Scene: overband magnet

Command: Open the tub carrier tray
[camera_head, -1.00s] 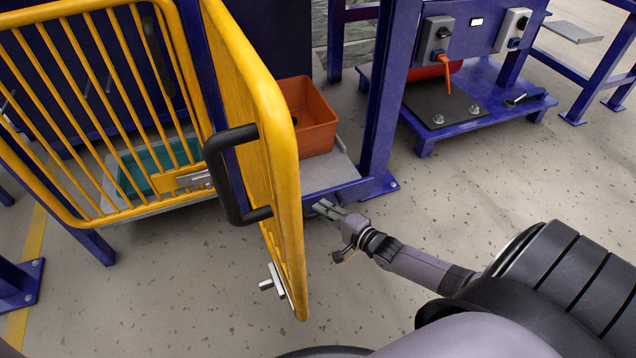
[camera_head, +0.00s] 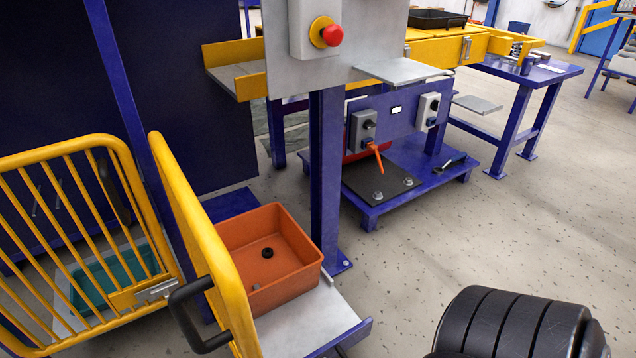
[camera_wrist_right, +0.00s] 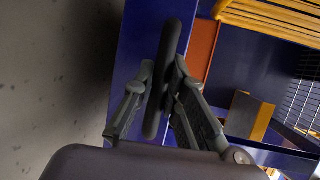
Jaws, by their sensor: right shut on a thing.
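The tub carrier tray (camera_head: 318,318) is a pale plate with a blue front edge, at the bottom centre of the head view. It sticks out past the foot of the blue post. An orange tub (camera_head: 265,255) with a dark round spot in its floor stands on it. In the right wrist view, my right gripper (camera_wrist_right: 160,78) is shut on a dark bar handle (camera_wrist_right: 168,45) in front of the tray's blue front (camera_wrist_right: 134,50). The handle and right gripper are outside the head view. My left gripper is not in view.
A yellow barred gate (camera_head: 205,240) with a black handle (camera_head: 185,315) stands open close left of the tray. The blue post (camera_head: 326,180) carries a box with a red button (camera_head: 332,36).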

